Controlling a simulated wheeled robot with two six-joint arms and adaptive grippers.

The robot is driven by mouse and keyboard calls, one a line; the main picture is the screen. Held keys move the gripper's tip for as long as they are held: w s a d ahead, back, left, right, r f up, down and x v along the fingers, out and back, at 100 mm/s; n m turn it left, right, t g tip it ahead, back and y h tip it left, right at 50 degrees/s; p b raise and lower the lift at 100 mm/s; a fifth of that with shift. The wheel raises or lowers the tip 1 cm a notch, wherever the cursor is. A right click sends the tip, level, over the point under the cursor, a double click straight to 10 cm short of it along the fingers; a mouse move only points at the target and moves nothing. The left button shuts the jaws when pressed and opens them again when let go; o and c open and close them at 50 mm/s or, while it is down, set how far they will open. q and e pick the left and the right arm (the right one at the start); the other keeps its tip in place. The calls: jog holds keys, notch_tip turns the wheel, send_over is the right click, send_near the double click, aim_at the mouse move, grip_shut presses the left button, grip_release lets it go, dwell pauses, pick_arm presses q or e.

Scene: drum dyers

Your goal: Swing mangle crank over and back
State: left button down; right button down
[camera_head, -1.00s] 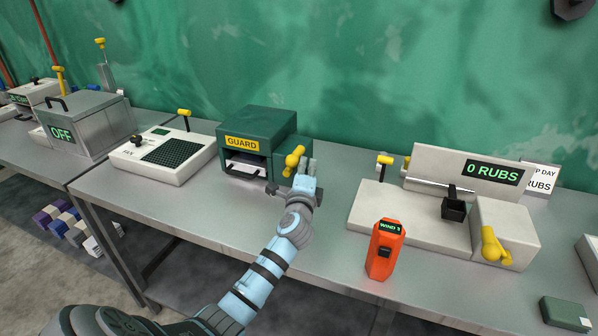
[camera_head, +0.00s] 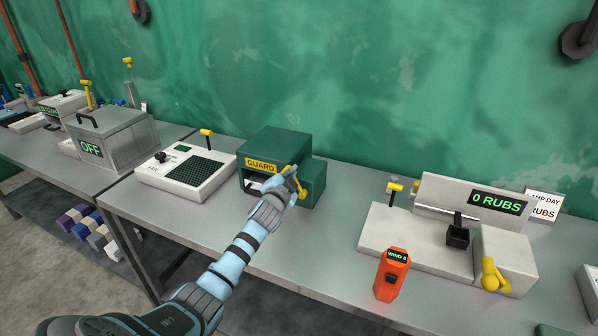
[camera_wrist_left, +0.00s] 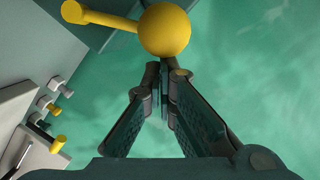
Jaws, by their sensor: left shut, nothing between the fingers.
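The mangle (camera_head: 283,143) is a dark green box with a yellow GUARD label, standing on the grey bench. Its yellow crank (camera_head: 288,170) shows at its front right, mostly behind my left fingers. In the left wrist view the crank's round knob (camera_wrist_left: 165,31) lies just beyond my fingertips, with its yellow arm running left. My left gripper (camera_head: 299,184) is shut and empty at the crank; its closed fingers (camera_wrist_left: 165,72) also show in the wrist view. I cannot tell whether they touch the knob. My right gripper is not in view.
Left of the mangle stands a white unit with a dark grille (camera_head: 187,173), then a grey box reading OFF (camera_head: 112,137). To the right are an orange WIND device (camera_head: 391,275) and the white rub tester (camera_head: 415,240) showing 0 RUBS. Bench between mangle and tester is clear.

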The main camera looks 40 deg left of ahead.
pick_arm(q)
jog(key=shift+s+a+f+n+p, duration=0.15)
jog(key=shift+a+n, duration=0.05)
jog(key=shift+a, duration=0.35)
jog(key=shift+s+a+f+n+p, duration=0.1)
jog(key=shift+a+f+n+p, duration=0.1)
jog(key=shift+a, duration=0.35)
jog(key=s+d+r+p, duration=0.3)
jog(key=s+d+r, duration=0.2)
jog(key=s, duration=0.3)
jog(key=shift+s+d, duration=0.35)
jog(key=shift+s, duration=0.05)
jog(key=shift+w, duration=0.1)
